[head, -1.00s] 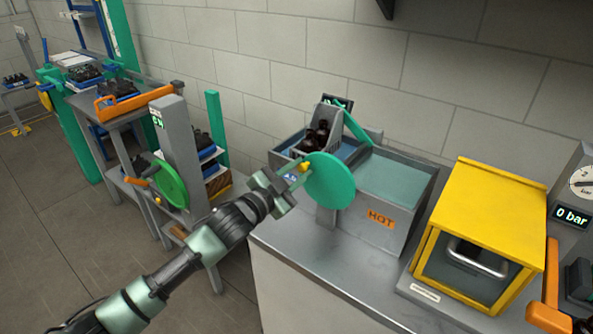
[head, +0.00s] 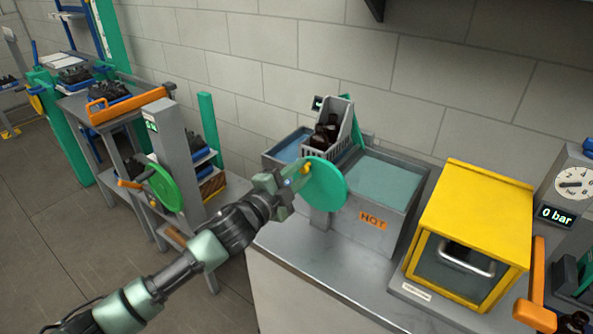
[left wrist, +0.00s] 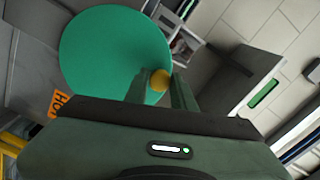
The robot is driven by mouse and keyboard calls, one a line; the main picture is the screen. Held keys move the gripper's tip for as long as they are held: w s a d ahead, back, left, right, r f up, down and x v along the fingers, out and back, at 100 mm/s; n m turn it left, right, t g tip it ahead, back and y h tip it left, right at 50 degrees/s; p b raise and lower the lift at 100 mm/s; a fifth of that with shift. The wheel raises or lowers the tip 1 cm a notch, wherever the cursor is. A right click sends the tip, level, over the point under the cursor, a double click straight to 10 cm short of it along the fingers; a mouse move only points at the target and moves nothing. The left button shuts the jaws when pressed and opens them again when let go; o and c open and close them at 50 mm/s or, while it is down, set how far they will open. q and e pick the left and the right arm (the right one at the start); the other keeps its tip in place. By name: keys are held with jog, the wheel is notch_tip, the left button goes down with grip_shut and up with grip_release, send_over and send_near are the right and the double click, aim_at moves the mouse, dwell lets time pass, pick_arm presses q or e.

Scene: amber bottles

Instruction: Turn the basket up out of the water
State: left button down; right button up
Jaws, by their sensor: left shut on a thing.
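The grey basket (head: 342,118) holds dark amber bottles (head: 325,134) and stands tilted above the left basin (head: 285,150) of the bath. A green disc wheel (head: 328,188) with a yellow knob (head: 307,168) is on the front of the bath. My left gripper (head: 296,178) is shut on the yellow knob at the disc's upper left. The left wrist view also shows the knob (left wrist: 160,80) between the fingers, with the disc (left wrist: 112,50) behind. The right basin (head: 385,185), marked HOT, holds water. My right gripper is not in view.
A yellow box (head: 480,200) with a glass front and handle stands to the right on the counter (head: 310,262). Beyond it are a gauge (head: 574,184) and an orange lever (head: 537,290). A shelf rack with a green wheel (head: 165,187) is at left.

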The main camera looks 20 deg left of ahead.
aim_at(320, 166)
pick_arm(q)
jog(key=shift+s+d+r+m+p, duration=0.15)
jog(key=shift+d+r+m+p, duration=0.1)
jog(key=shift+d+m, duration=0.25)
jog(key=shift+s+d+r+m+p, duration=0.15)
jog(key=shift+d+r+m, duration=0.1)
jog(key=shift+m, duration=0.45)
jog(key=shift+s+d+m, duration=0.15)
jog(key=shift+d+m, duration=0.35)
jog(key=shift+m, duration=0.5)
jog(key=shift+d+f, duration=0.1)
jog(key=shift+f, duration=0.05)
jog(key=c, duration=1.2)
grip_release()
jog(key=shift+c, duration=0.2)
jog(key=shift+o, duration=0.3)
jog(key=shift+d, duration=0.1)
jog(key=shift+s, duration=0.1)
